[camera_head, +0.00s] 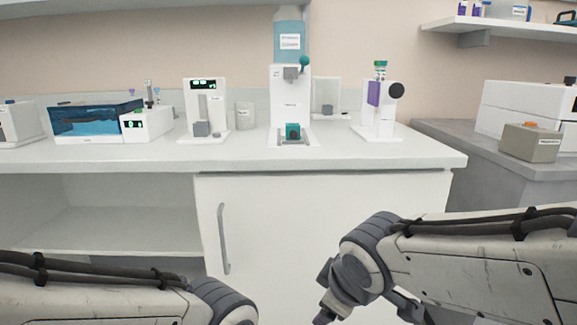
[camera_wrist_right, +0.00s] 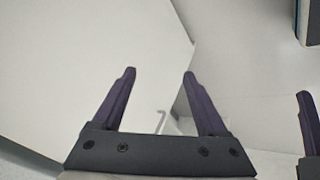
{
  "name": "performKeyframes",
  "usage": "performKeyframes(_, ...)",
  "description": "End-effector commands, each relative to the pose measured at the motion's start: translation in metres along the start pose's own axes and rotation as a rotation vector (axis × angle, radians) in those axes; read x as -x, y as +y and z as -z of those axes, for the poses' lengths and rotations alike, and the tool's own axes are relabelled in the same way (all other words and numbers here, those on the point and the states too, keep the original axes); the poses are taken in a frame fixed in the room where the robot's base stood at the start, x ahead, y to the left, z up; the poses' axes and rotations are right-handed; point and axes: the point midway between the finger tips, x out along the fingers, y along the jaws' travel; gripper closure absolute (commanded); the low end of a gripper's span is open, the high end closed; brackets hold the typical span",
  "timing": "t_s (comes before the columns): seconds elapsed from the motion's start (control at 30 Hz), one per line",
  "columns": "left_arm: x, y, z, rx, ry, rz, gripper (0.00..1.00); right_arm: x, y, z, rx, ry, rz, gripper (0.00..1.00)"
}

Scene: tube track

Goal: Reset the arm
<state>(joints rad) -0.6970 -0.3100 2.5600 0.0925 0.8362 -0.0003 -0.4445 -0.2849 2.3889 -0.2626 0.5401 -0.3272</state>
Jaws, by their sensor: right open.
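My right arm (camera_head: 470,265) comes in from the right in the head view and bends down in front of the cabinet; its gripper is not clearly visible there. In the right wrist view my right gripper (camera_wrist_right: 160,75) is open, its two dark fingers apart with nothing between them. My left arm (camera_head: 110,300) lies along the bottom left of the head view, and its far end drops out of the frame. One dark finger at the right edge of the right wrist view looks like part of my left gripper (camera_wrist_right: 304,120); its other finger is out of view.
A white counter (camera_head: 240,155) carries a blue water bath (camera_head: 95,120), a device with a green display (camera_head: 203,108), a central dispenser (camera_head: 291,105) and a device with a purple part (camera_head: 378,108). Below are an open shelf and a cabinet door with a handle (camera_head: 223,240).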

Motion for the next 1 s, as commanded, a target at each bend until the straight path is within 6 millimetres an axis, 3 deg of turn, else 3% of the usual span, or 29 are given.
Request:
performKeyframes(0.03,0.001,0.000,0.000,0.000,0.000,0.000,0.50,-0.001,-0.029,-0.011,-0.050,-0.043,0.071,0.24)
performKeyframes(0.1,0.001,0.000,0.000,0.000,0.000,0.000,0.50,0.000,-0.063,-0.027,-0.129,-0.111,0.156,0.24)
performKeyframes(0.37,0.001,0.000,0.000,0.000,0.000,0.000,0.50,0.022,-0.166,-0.085,-0.344,-0.391,0.386,0.24)
performKeyframes(0.4,0.023,0.002,0.001,0.000,-0.001,0.000,0.50,0.040,-0.152,-0.073,-0.346,-0.376,0.376,0.24)
performKeyframes(0.67,0.086,0.006,0.005,0.000,0.000,0.000,0.50,0.093,-0.128,-0.050,-0.343,-0.370,0.372,0.24)
performKeyframes(1.0,0.201,0.015,0.011,0.000,0.000,0.000,0.50,0.193,-0.086,-0.008,-0.343,-0.368,0.371,0.24)
